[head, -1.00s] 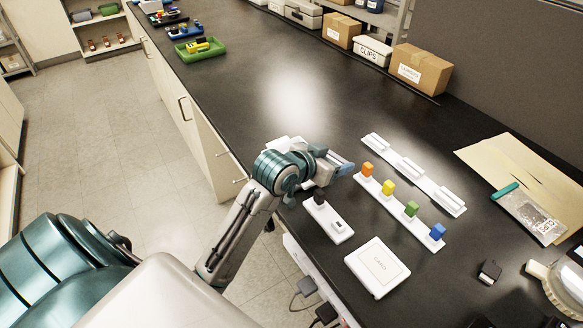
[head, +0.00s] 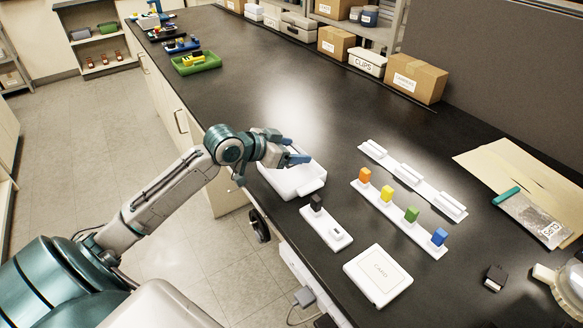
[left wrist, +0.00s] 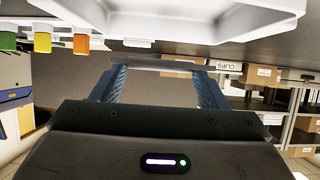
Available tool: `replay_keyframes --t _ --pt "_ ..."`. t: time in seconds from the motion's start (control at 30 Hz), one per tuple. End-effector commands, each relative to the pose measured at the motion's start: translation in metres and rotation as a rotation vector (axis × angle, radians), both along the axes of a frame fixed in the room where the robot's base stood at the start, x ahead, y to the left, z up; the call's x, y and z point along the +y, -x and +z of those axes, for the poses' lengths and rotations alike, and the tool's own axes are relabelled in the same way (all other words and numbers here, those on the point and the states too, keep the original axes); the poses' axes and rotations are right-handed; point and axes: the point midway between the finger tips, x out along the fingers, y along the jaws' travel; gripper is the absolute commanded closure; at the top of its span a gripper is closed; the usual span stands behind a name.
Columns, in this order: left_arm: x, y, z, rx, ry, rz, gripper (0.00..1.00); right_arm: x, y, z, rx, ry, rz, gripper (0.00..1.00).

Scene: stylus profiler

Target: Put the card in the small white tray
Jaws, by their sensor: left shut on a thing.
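My left gripper (head: 290,153) is above the white open tray (head: 312,186) near the front edge of the bench. In the left wrist view its fingers (left wrist: 160,72) are apart, with a thin dark strip spanning their tips. I take this strip to be the card (left wrist: 160,64), seen edge-on; I cannot make it out in the head view. A smaller, flat white tray (head: 378,276) with a raised rim and lettering that looks like CARD lies further right on the bench. My right gripper is not in view.
A white strip (head: 400,220) holds orange, yellow, green and blue blocks. A white stand (head: 328,229) bears a black block. A white rail (head: 412,180) lies behind. A small black item (head: 494,277) and a bagged sheet (head: 533,216) are at right. The bench's middle is clear.

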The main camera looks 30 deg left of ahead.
Motion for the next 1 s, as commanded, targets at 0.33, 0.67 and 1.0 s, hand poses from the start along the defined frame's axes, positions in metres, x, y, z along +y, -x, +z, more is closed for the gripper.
replay_keyframes --t 0.33,0.67,1.0 --pt "0.000 0.000 -0.036 0.003 0.001 0.002 0.57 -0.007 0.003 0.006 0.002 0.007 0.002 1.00" --pt "0.000 0.000 -0.056 -0.002 -0.002 0.000 0.57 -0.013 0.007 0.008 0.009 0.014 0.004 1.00" --pt "0.000 0.000 -0.060 -0.001 -0.002 0.000 0.11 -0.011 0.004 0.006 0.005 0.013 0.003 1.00"
